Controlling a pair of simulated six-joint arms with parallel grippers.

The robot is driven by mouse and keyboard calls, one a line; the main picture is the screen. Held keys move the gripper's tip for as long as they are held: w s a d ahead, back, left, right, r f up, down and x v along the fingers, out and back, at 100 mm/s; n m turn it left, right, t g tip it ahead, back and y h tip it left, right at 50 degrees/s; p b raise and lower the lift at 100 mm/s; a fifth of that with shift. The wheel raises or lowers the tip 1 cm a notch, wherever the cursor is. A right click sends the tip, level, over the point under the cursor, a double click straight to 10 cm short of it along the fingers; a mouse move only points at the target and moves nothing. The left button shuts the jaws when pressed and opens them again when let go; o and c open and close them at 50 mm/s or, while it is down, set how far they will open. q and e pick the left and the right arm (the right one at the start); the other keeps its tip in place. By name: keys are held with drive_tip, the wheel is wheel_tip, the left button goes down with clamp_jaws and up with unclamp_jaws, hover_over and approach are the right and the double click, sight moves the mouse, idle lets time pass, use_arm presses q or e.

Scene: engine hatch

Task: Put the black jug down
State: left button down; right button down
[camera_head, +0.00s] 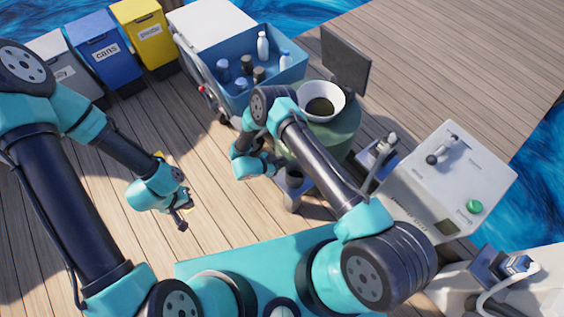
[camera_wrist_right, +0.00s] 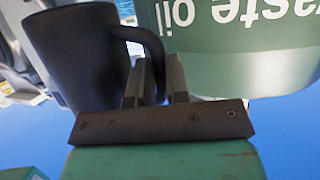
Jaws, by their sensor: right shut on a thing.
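The black jug (camera_wrist_right: 75,50) fills the left of the right wrist view, and its handle curves toward my right gripper (camera_wrist_right: 156,82). The right gripper is shut on the handle, between the jug and a green waste oil drum (camera_wrist_right: 245,55). In the head view, the dark jug (camera_head: 294,178) shows small beside the drum, over a grey-blue stand (camera_head: 292,199). I cannot tell whether its base touches the stand. My left gripper (camera_head: 182,213) is open and empty above the deck, well to the left.
The drum (camera_head: 340,135) carries a white funnel (camera_head: 322,101). A blue crate of bottles (camera_head: 285,75) stands behind it, and a grey machine (camera_head: 455,180) with a green button stands to the right. Bins line the back left. The wooden deck is clear around my left gripper.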

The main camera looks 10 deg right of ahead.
drive_tip(key=shift+w+d, duration=0.15)
drive_tip(key=shift+w, duration=0.3)
drive_tip(key=shift+w+d+f, duration=0.1)
drive_tip(key=shift+w+f, duration=0.1)
drive_tip(key=shift+f, duration=0.75)
drive_tip(key=shift+w+f, duration=0.2)
drive_tip(key=shift+f, duration=0.7)
drive_tip(key=shift+f, duration=0.1)
drive_tip(key=c, duration=1.1)
unclamp_jaws()
